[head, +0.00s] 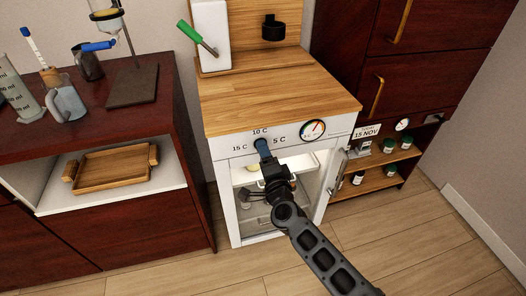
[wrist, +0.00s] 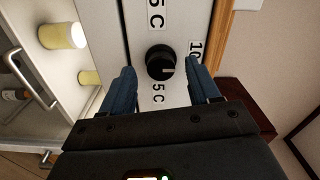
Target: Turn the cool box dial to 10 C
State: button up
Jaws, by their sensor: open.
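The cool box (head: 229,142) has a white front panel under a wooden top, with 15 C, 10 C and 5 C labels and a round gauge (head: 312,128). Its black dial (wrist: 160,60) shows in the wrist view, with a short white mark pointing roughly right, towards the 10 label (wrist: 195,50). The 5 C label (wrist: 158,92) is below it in that view. My gripper (wrist: 160,68) is open, one blue finger on each side of the dial, with gaps visible. In the head view my gripper (head: 262,147) hides the dial.
The cool box door (head: 337,174) stands open to the right, below my gripper. Yellowish jars (wrist: 62,36) are inside. A low shelf (head: 378,183) with small bottles is at right. A cabinet with a wooden tray (head: 115,170) and glassware is at left.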

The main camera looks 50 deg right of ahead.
jog(key=v, duration=0.6)
dwell(0.5)
jog(key=s+a+r+n+y, duration=0.3)
jog(key=s+a+r+n, duration=0.2)
jog(key=s, duration=0.5)
jog(key=s+a+r+n+y, duration=0.3)
jog(key=s+a+r+n, duration=0.2)
jog(key=s+n, duration=0.5)
jog(key=s+a+r+n+y, duration=0.4)
jog(key=s+a+n, duration=0.3)
jog(key=s, duration=0.4)
jog(key=shift+a+r+n, duration=0.4)
jog(key=shift+a+r, duration=0.1)
jog(key=shift+a, duration=0.2)
